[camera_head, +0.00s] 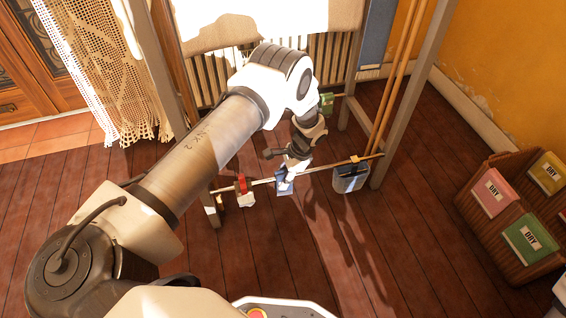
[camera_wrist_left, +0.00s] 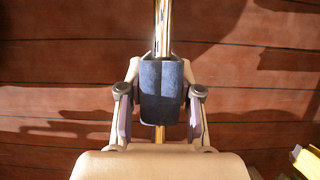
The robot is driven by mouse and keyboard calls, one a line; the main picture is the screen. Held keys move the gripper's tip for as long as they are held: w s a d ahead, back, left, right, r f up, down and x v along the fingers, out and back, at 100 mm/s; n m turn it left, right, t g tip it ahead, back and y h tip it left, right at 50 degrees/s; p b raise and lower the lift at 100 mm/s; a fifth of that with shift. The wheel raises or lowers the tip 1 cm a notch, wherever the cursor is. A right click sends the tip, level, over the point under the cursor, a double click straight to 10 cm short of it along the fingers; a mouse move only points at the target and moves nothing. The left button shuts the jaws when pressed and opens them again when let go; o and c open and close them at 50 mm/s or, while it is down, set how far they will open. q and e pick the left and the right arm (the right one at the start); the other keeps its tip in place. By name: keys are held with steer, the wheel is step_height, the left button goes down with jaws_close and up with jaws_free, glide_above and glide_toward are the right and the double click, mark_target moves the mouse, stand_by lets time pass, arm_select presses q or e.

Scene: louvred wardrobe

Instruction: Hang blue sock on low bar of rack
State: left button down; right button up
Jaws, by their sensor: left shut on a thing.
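The blue sock (camera_head: 283,184) is at the low bar (camera_head: 322,167) of the wooden rack, near the bar's middle. My left gripper (camera_head: 290,170) is shut on it, reaching down from above. In the left wrist view the blue sock (camera_wrist_left: 161,88) lies folded over the bar (camera_wrist_left: 162,25), between the two fingers of the gripper (camera_wrist_left: 160,75). The bar shows beyond and below the sock. The sock's hanging ends are mostly hidden in this view. My right gripper is not in view.
A red peg (camera_head: 240,184) with a white cloth (camera_head: 246,200) is on the bar to the left. A dark blue-grey item (camera_head: 350,179) hangs near the right post (camera_head: 408,100). The floor in front is clear.

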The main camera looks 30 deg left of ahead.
arm_select(q)
steer(key=shift+f, duration=0.15)
steer(key=c, duration=0.7)
jaws_free()
steer(key=v, duration=1.2)
